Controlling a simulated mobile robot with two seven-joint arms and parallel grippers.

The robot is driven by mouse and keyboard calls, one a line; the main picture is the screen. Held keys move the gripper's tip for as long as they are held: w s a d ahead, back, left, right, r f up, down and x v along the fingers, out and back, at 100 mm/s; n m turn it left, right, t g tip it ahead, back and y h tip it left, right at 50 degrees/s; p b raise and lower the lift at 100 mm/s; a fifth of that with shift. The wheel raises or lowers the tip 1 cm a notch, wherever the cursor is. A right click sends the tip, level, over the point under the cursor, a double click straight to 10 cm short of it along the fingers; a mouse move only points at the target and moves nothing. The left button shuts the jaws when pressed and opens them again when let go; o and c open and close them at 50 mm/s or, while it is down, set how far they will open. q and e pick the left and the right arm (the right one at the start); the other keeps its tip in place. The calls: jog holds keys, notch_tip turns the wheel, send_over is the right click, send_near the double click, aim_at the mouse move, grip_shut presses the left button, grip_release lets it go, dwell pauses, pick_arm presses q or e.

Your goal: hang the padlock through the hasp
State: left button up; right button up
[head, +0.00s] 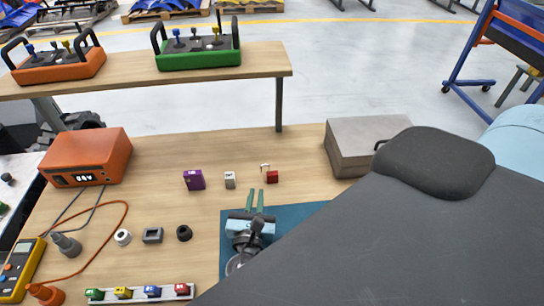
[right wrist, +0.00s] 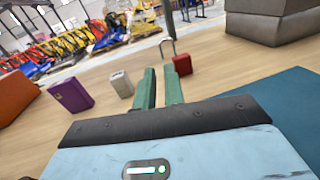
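The padlock (head: 272,177) is a small red block with a thin metal shackle on the wood table. It also shows in the right wrist view (right wrist: 182,65), just past the fingertips. My right gripper (head: 255,198) points at it from the near side. Its two green fingers (right wrist: 162,86) are apart with nothing between them. A grey metal box (head: 345,145) stands at the right back of the table. A dark loop (head: 379,145) shows at its right side, partly hidden by my arm; I cannot tell whether it is the hasp. My left gripper is out of view.
A purple block (head: 194,180) and a white block (head: 230,180) stand left of the padlock. A blue mat (head: 290,212) lies under my right gripper. An orange device (head: 88,157) and a raised shelf (head: 130,83) with control boxes stand behind. Bare table lies around the padlock.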

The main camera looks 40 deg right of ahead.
aim_at(261, 170)
jog(key=shift+p+x, duration=0.4)
jog(key=shift+x, duration=3.5)
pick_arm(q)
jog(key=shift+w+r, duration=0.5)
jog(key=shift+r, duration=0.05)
pick_arm(e)
jog(key=shift+s+f, duration=0.1)
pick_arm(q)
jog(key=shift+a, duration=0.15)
pick_arm(e)
grip_shut()
